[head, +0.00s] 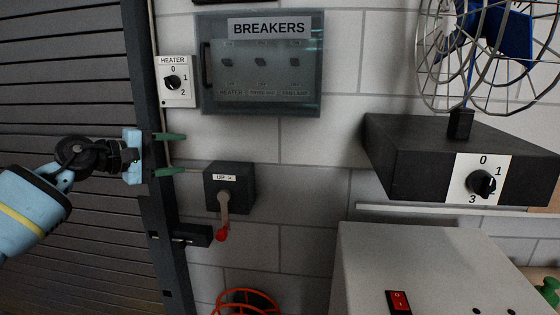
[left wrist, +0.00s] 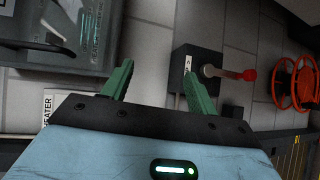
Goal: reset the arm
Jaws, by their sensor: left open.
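My left gripper (head: 170,154) is in the head view at left centre, with its two green fingers apart and nothing between them. It is in front of the wall, just above and left of the dark switch box (head: 229,188) marked "UP", whose lever hangs down to a red knob (head: 222,234). In the left wrist view the open green fingers (left wrist: 158,84) point toward the wall, and the switch box (left wrist: 196,66) is beyond the right finger. My right gripper is in neither view.
The breaker panel (head: 262,102) and the heater dial (head: 176,82) are on the wall above the gripper. A dark shutter (head: 70,230) fills the left. A fan (head: 485,50) on a dark box, a grey cabinet (head: 400,245) and an orange wheel (head: 247,297) are to the right and below.

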